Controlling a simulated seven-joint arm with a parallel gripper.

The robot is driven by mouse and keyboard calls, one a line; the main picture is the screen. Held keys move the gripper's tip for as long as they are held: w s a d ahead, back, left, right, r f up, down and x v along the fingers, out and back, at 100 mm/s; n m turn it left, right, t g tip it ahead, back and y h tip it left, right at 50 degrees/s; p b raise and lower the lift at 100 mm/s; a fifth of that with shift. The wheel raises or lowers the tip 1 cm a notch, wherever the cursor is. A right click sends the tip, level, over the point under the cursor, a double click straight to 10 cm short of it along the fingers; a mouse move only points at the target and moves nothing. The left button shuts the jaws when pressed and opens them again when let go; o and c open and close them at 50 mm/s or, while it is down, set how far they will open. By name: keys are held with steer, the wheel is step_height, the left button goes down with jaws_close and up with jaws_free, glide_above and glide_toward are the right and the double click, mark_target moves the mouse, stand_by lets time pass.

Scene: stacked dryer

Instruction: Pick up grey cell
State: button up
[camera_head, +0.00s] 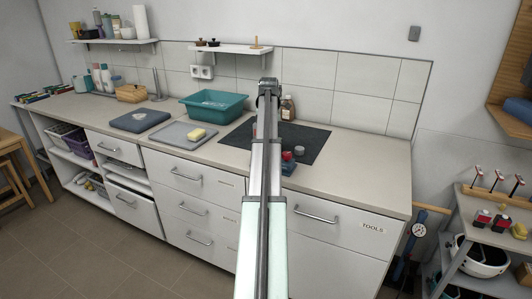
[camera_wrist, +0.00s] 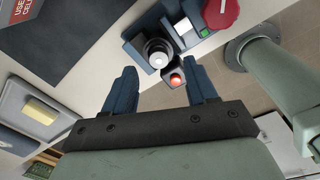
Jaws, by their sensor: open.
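The grey cell appears to be the round grey piece with a pale top (camera_wrist: 157,52), standing in a dark blue holder (camera_wrist: 137,37) in the wrist view. In the head view a small grey piece (camera_head: 299,150) shows just right of my arm. My gripper (camera_wrist: 159,78) is open and empty in the wrist view. Its two blue fingers point toward the holder, with the grey piece beyond the tips and roughly between them. No contact is visible. In the head view my arm hides part of the holder (camera_head: 288,169), and the gripper cannot be made out.
The holder also carries a red knob (camera_wrist: 220,12), a green button (camera_wrist: 204,33) and a lit red lamp (camera_wrist: 176,80). A dark mat (camera_head: 312,142) lies beside it. A grey tray (camera_head: 170,138) with a yellow sponge (camera_head: 196,134), a teal basin (camera_head: 212,107) and a bottle (camera_head: 287,108) stand on the counter.

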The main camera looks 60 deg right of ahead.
steer(key=shift+w+a+f, duration=0.1)
steer(key=shift+w+f, duration=0.05)
steer(key=shift+f, duration=1.9)
steer(key=shift+w, duration=0.15)
steer(key=c, duration=1)
steer(key=shift+w+f, duration=0.1)
steer(key=shift+f, duration=0.05)
jaws_close()
